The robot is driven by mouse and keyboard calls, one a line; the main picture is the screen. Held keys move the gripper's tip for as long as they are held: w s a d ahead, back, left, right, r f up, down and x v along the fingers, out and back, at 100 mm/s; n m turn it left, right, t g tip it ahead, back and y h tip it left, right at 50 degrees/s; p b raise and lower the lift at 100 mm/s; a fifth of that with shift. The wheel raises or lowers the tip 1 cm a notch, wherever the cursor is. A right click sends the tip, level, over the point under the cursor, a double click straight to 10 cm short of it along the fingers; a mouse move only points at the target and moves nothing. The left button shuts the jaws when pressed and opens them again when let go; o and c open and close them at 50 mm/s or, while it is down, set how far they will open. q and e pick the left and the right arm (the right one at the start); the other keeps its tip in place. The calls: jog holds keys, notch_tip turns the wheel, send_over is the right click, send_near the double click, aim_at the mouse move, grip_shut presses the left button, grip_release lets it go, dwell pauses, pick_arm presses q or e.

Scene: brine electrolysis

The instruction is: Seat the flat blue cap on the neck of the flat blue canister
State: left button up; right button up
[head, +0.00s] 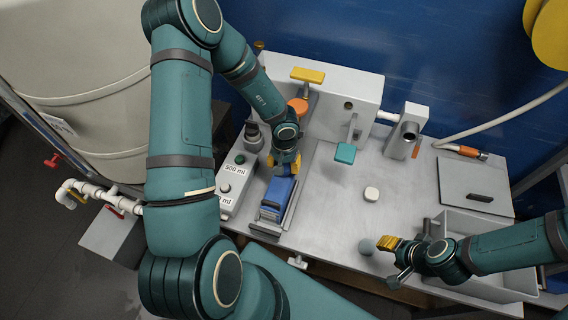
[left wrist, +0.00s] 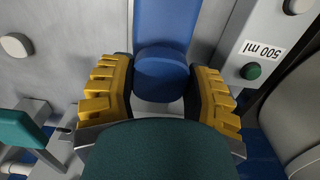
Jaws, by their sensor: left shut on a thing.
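The flat blue canister (head: 277,191) stands on the bench in a narrow grey holder, below my left gripper (head: 285,166). The canister also shows at the top of the left wrist view (left wrist: 167,22). My left gripper's yellow fingers (left wrist: 162,95) are closed on both sides of a blue rounded piece, which looks like the flat blue cap (left wrist: 161,74). It lines up with the canister in that view; I cannot tell whether they touch. In the head view the gripper hides the cap and neck. My right gripper (head: 387,243) is at the bench's front right; its finger gap is unclear.
A white box labelled 500 ml (head: 235,182) stands just left of the canister. A teal paddle (head: 345,153) and an orange knob (head: 298,105) stand behind. A white cap-like piece (head: 371,194) lies mid-bench. A grey sink (head: 462,230) is at the right.

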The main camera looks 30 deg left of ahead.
pick_arm(q)
jog(key=shift+f+p, duration=0.15)
jog(key=shift+p, duration=0.3)
jog(key=shift+f, duration=1.2)
dwell(1.9)
jog(key=o, duration=0.9)
jog(key=shift+o, duration=0.2)
jog(key=shift+r, duration=3.5)
jog(key=shift+s, duration=0.1)
